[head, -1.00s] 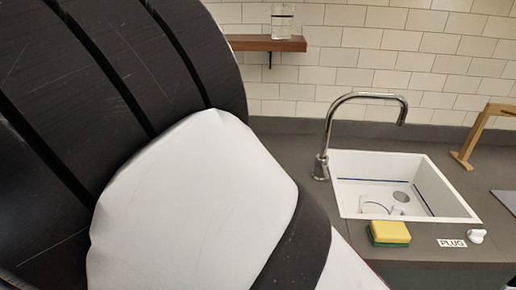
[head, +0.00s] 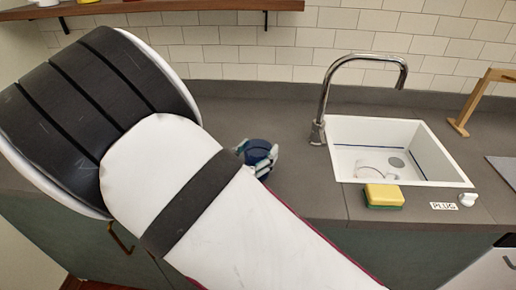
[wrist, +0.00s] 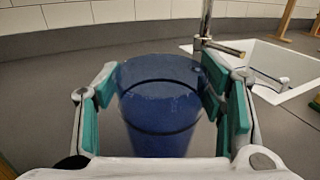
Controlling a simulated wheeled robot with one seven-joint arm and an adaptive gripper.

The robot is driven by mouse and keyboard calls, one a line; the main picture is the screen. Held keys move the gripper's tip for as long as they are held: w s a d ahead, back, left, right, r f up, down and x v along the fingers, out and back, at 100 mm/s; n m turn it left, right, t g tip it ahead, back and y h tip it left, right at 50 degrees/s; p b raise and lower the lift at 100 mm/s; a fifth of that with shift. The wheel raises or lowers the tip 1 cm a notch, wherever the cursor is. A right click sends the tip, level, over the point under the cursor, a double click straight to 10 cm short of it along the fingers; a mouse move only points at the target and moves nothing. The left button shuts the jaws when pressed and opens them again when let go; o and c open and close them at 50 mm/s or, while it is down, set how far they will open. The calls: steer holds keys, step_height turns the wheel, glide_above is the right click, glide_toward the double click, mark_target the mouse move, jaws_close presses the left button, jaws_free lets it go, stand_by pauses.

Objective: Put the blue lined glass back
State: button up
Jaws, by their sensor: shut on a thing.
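My gripper (wrist: 160,88) is shut on a see-through blue glass (wrist: 160,118) with a dark line around it. Its teal pads press on both sides of the glass in the wrist view, and the glass looks upright. In the head view my gripper (head: 258,158) and the blue glass (head: 258,150) show past my forearm, over the grey counter left of the sink. My arm hides part of the gripper. I cannot tell whether the glass touches the counter.
A wooden shelf (head: 225,6) crosses the wall at the top. The sink (head: 432,168) holds a clear item (head: 372,171). A tall faucet (head: 318,110) stands at its left.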

steer(key=shift+f, duration=0.45)
steer(key=shift+f, duration=0.2)
steer(key=o, duration=2)
steer(key=shift+c, duration=0.2)
